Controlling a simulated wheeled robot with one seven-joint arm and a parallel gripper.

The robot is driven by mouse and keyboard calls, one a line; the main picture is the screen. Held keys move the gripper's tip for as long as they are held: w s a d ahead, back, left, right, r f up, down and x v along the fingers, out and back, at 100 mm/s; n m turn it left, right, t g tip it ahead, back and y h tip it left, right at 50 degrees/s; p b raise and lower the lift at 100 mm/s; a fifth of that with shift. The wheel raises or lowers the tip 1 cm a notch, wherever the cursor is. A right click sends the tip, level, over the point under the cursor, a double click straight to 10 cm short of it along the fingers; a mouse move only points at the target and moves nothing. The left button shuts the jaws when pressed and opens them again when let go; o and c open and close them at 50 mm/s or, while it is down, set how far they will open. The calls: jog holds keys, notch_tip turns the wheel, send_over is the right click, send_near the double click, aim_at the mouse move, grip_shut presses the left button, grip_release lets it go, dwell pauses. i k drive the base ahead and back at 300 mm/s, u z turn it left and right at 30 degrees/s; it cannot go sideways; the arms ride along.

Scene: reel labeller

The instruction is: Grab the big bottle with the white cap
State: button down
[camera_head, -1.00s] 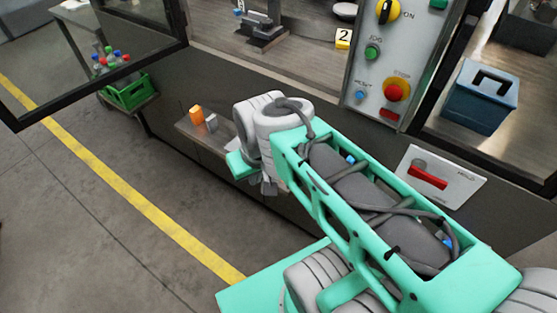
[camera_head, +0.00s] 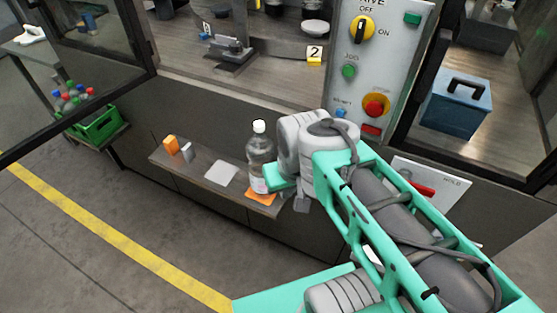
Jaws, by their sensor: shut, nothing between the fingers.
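The big clear bottle with the white cap (camera_head: 260,155) stands upright on a narrow shelf (camera_head: 210,160) at the front of the machine. It has a pale label low on its side. My gripper (camera_head: 301,205) is just right of the bottle, by the shelf's right end, pointing down. It is shut and empty. My wrist's teal part (camera_head: 283,183) overlaps the bottle's lower right edge in the picture; I cannot tell whether they touch.
The shelf also holds an orange item (camera_head: 171,145), a small grey item (camera_head: 187,152), a white flat piece (camera_head: 221,173) and an orange flat piece (camera_head: 262,197). A control panel (camera_head: 377,62) rises behind my arm. A green crate (camera_head: 97,126) with several bottles stands far left.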

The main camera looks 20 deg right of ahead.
aim_at(260, 148)
jog(key=u, duration=0.05)
jog(key=k, duration=0.95)
jog(key=u, duration=1.35)
jog(key=i, duration=0.6)
jog(key=z, duration=0.05)
